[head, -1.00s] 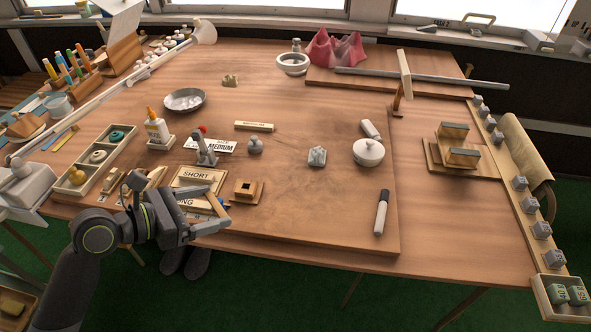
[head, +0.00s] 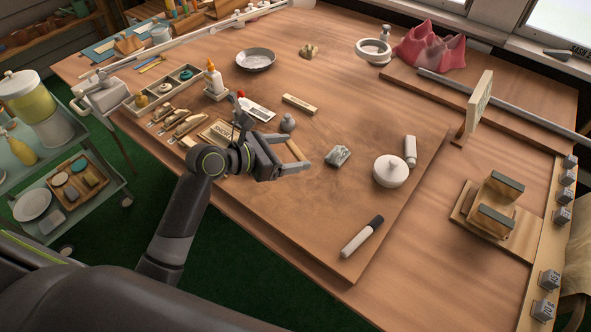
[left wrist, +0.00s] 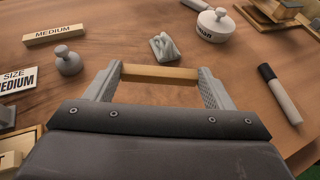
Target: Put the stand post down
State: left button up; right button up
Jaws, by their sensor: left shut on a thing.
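The stand post (left wrist: 160,74) is a short pale wooden bar. In the left wrist view it lies crosswise between the two fingertips of my left gripper (left wrist: 160,78). In the head view the post (head: 295,150) shows between the jaws of my left gripper (head: 289,153), which is shut on it. It appears held over the wooden table (head: 290,215), near the front left part of the board; its exact height is hard to tell. The square holed wooden block is hidden behind the gripper in the head view. My right gripper is not in view.
A grey figurine (head: 338,156), a white lidded pot (head: 390,171) and a black-capped marker (head: 362,236) lie to the right. A grey knobbed weight (head: 287,122) and a MEDIUM block (head: 299,104) stand behind. The board in front of the figurine is clear.

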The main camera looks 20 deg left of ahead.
aim_at(289, 177)
pick_arm(q)
notch_tip(289, 177, down, 6)
jog(key=shift+f+b, duration=0.25)
jog(key=shift+b, duration=0.35)
jog(key=shift+f, duration=0.15)
jog(key=o, duration=1)
jog(key=shift+f, duration=0.1)
jog(key=shift+c, duration=0.2)
jog(key=shift+r, duration=0.2)
jog(key=p+v, duration=0.1)
jog(key=v, duration=1.1)
jog(key=shift+r, duration=0.1)
jog(key=shift+a, duration=0.1)
